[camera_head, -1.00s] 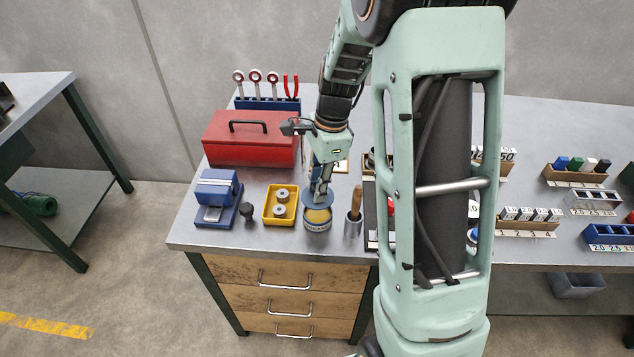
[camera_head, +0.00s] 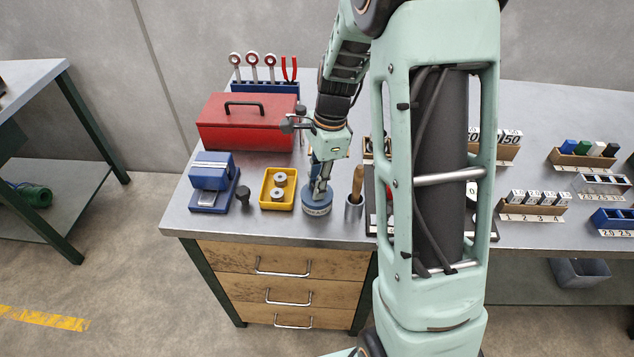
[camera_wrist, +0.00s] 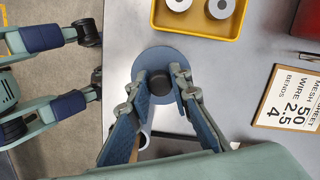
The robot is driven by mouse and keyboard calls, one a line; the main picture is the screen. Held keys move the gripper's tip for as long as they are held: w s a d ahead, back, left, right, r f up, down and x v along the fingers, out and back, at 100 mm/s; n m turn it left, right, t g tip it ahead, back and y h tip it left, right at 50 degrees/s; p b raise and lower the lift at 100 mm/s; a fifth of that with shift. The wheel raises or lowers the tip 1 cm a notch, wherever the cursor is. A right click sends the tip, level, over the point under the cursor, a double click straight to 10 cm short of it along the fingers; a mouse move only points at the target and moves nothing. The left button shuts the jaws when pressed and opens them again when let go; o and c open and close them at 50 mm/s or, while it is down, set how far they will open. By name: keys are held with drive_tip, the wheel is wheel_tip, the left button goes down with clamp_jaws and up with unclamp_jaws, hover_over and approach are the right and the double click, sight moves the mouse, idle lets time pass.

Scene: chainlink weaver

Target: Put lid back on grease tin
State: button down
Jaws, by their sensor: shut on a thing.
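The grease tin (camera_head: 317,209) stands near the front edge of the bench, with a pale label band on its side. The round blue lid (camera_wrist: 163,56) covers its top, and no grease shows. I cannot tell whether the lid is fully seated. My gripper (camera_head: 319,192) points down over the tin. In the wrist view my gripper (camera_wrist: 162,84) is shut on the dark knob at the lid's centre. The lid hides the tin in that view.
A yellow tray (camera_head: 278,204) with metal rings lies left of the tin. A metal cup (camera_head: 354,211) with a wooden-handled tool stands close on the right. A dark knob-like piece (camera_head: 243,195), a blue device (camera_head: 212,182) and a red toolbox (camera_head: 245,135) are further left and behind.

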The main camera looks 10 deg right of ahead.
drive_tip(key=c, duration=1.7)
unclamp_jaws()
drive_tip(key=r, duration=0.4)
drive_tip(key=d+r, duration=0.1)
drive_tip(key=r, duration=0.7)
drive_tip(key=shift+w+d, duration=0.1)
drive_tip(key=shift+d, duration=0.3)
drive_tip(key=shift+f, duration=0.1)
